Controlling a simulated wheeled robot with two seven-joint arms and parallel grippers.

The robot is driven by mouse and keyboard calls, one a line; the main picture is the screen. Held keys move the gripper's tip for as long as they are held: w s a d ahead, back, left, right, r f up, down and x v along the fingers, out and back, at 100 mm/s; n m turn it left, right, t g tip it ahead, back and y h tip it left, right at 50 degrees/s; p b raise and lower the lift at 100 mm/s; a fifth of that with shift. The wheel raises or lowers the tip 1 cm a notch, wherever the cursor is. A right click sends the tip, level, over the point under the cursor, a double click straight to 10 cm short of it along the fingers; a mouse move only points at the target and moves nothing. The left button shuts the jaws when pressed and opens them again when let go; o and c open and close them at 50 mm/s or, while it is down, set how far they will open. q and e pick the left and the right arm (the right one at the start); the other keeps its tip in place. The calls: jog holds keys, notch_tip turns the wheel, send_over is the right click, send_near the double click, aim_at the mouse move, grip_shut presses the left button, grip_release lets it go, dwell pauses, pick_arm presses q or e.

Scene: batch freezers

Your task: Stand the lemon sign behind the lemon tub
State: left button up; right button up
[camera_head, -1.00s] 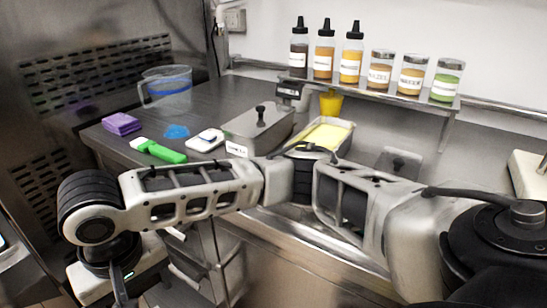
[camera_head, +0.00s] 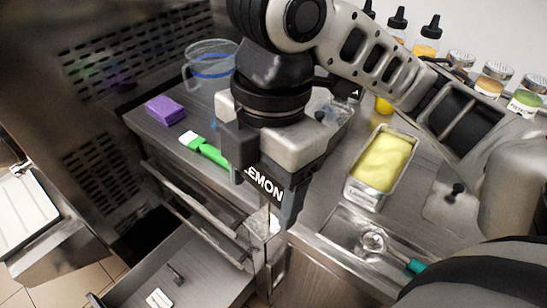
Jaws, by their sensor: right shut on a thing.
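The lemon sign (camera_head: 264,184) is a small dark plate with white letters reading "EMON", its first letter hidden by a finger. My right gripper (camera_head: 262,192) is shut on it, pointing down near the counter's front edge. The lemon tub (camera_head: 354,190) is a metal pan filled with pale yellow ice cream. It stands on the counter to the right of the gripper, apart from the sign. My left gripper is not in view.
A drawer (camera_head: 205,262) stands open below. Bottles and jars (camera_head: 489,78) line the back shelf.

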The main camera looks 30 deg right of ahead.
jog(key=shift+d+r+n, duration=0.25)
jog(key=shift+r+n, duration=0.45)
jog(key=shift+w+d, duration=0.2)
jog(key=shift+d, duration=0.05)
jog(key=shift+n, duration=0.3)
jog(key=shift+w+d+f, duration=1.55)
jog(key=shift+w+f, duration=0.05)
jog(key=shift+f, duration=0.55)
jog(key=shift+w+d+f, duration=1.55)
jog(key=shift+d+f, duration=0.05)
jog(key=shift+f, duration=0.5)
jog(key=shift+w+d+f, duration=1.55)
jog(key=shift+w+f, duration=0.05)
jog(key=shift+f, duration=0.55)
jog(key=shift+f, duration=0.15)
jog(key=o, duration=1.3)
